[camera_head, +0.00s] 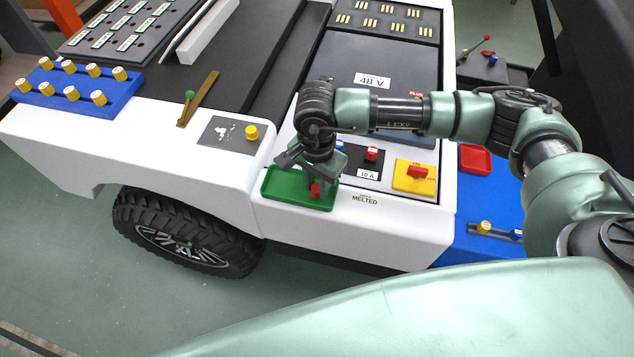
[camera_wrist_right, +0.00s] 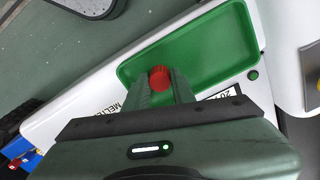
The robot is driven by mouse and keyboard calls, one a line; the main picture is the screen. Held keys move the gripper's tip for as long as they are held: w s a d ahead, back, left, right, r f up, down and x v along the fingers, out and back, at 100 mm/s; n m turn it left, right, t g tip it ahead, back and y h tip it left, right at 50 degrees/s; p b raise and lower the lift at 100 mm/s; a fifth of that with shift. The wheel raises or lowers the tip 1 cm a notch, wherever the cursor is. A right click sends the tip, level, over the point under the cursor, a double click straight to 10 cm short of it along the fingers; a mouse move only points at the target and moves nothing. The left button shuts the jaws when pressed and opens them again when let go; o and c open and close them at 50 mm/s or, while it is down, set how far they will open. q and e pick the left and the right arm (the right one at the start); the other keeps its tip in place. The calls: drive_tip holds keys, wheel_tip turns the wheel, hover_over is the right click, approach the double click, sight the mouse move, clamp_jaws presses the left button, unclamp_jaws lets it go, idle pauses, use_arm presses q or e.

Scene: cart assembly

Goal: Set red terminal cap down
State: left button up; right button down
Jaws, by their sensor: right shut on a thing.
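The red terminal cap (camera_head: 316,190) is between the fingers of my right gripper (camera_head: 312,182), at the green tray in the head view. In the right wrist view the cap (camera_wrist_right: 160,78) shows at the fingertips of my right gripper (camera_wrist_right: 160,88), over the near edge of the green tray (camera_wrist_right: 215,50). The fingers are shut on it. The tray (camera_head: 285,188) looks otherwise empty. I cannot tell whether the cap touches the tray floor. My left gripper is not in view.
A red knob on a yellow plate (camera_head: 416,177) and a small red switch (camera_head: 371,154) stand right of the tray. A yellow knob (camera_head: 252,132) is to its left. A blue rack with yellow caps (camera_head: 76,95) is far left. A red tray (camera_head: 475,159) lies right.

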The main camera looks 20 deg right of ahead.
sight(317, 187)
drive_tip(key=c, duration=1.2)
unclamp_jaws()
drive_tip(key=shift+o, duration=0.2)
drive_tip(key=shift+r+p, duration=0.3)
drive_tip(key=shift+p, duration=0.2)
drive_tip(key=shift+r+b, duration=0.35)
drive_tip(key=shift+r, duration=0.05)
wheel_tip(317, 187, up, 11)
drive_tip(key=b, duration=0.1)
drive_tip(key=shift+b, duration=0.35)
